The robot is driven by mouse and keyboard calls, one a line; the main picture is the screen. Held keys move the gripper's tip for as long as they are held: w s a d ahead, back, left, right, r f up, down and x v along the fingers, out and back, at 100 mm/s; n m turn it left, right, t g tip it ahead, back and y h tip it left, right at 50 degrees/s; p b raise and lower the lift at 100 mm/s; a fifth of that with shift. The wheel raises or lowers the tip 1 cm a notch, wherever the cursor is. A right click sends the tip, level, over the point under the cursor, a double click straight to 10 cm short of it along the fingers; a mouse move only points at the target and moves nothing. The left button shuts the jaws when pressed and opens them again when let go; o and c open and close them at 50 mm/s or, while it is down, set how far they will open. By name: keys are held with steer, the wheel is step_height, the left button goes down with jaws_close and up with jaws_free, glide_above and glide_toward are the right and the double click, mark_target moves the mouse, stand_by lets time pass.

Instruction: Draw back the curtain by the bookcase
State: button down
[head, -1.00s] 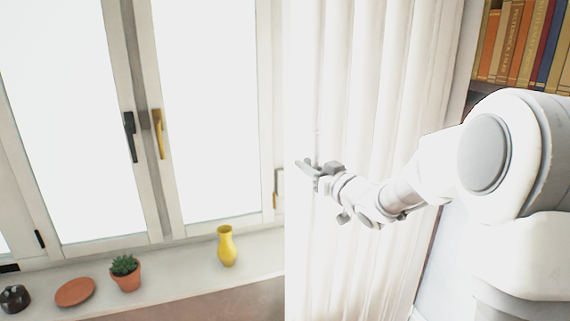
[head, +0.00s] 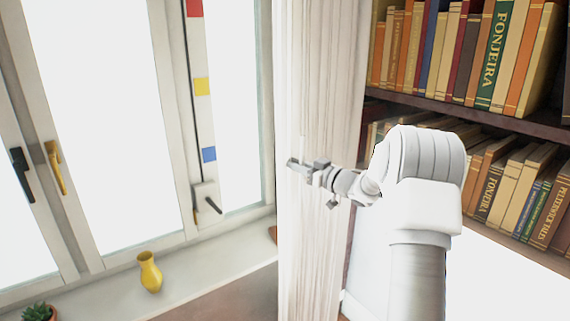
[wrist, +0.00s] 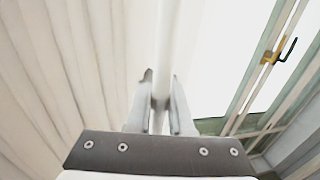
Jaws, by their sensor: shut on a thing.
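The white pleated curtain (head: 318,90) hangs bunched in front of the bookcase's left end in the head view. It also fills the left of the wrist view (wrist: 70,70). My gripper (head: 292,163) is at the curtain's left part, at about mid-height in the head view. In the wrist view my gripper (wrist: 159,90) is shut on the curtain's edge, which runs up between the two fingers. The bookcase (head: 470,114) stands to the right of the curtain, with several rows of books. My arm hides part of the shelves.
A window with a black handle (head: 22,174) and a brass handle (head: 55,167) is at left. A yellow vase (head: 149,271) and a potted plant (head: 38,312) stand on the sill (head: 195,284). A strip with coloured squares (head: 202,86) hangs by the right pane.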

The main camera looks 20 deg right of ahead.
steer(key=shift+r, duration=0.1)
steer(key=c, duration=0.8)
jaws_free()
steer(key=b+v, duration=0.2)
steer(key=v, duration=1.5)
steer(key=shift+d+b, duration=0.15)
steer(key=shift+b, duration=0.2)
steer(key=shift+s, duration=0.1)
